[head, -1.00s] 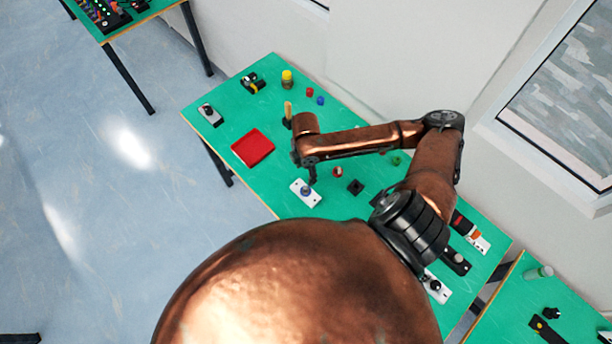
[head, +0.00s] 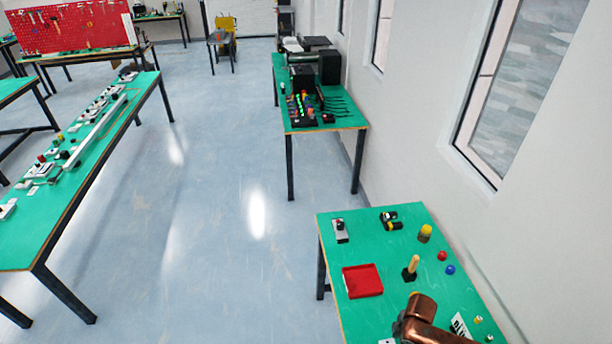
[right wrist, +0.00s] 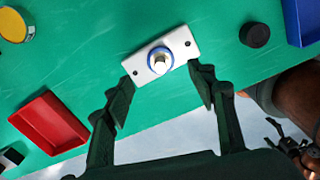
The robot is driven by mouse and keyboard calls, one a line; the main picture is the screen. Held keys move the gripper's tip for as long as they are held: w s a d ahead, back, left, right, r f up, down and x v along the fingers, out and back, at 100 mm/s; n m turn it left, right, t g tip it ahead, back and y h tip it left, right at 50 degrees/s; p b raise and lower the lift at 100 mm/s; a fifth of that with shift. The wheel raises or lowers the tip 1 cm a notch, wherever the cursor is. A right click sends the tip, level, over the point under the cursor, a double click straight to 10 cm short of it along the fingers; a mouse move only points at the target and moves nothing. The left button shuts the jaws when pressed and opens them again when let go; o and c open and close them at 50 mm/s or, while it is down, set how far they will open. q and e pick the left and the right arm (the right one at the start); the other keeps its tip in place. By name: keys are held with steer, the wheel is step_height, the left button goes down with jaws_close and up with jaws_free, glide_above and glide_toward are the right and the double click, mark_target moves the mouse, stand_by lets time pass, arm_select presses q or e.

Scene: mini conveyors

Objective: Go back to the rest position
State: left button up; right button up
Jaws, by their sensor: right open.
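In the right wrist view my right gripper (right wrist: 162,76) is open, with its two fingers apart. A white plate with a blue-ringed metal knob (right wrist: 160,60) lies on the green table just beyond the fingertips. I cannot tell whether the fingers touch it. In the head view only a copper link of my right arm (head: 432,324) shows at the bottom, over the near table; the right gripper is out of that frame. My left gripper is in neither view.
The near green table (head: 385,250) holds a red tray (head: 362,281), a wooden-handled piece (head: 411,268), a yellow-topped cylinder (head: 425,233) and small caps. Another table (head: 340,118) stands behind it, a long table (head: 100,150) at left. Open floor lies between; a wall is at right.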

step_height(320, 180, down, 4)
steer(key=shift+r, duration=0.45)
steer(key=shift+f, duration=0.1)
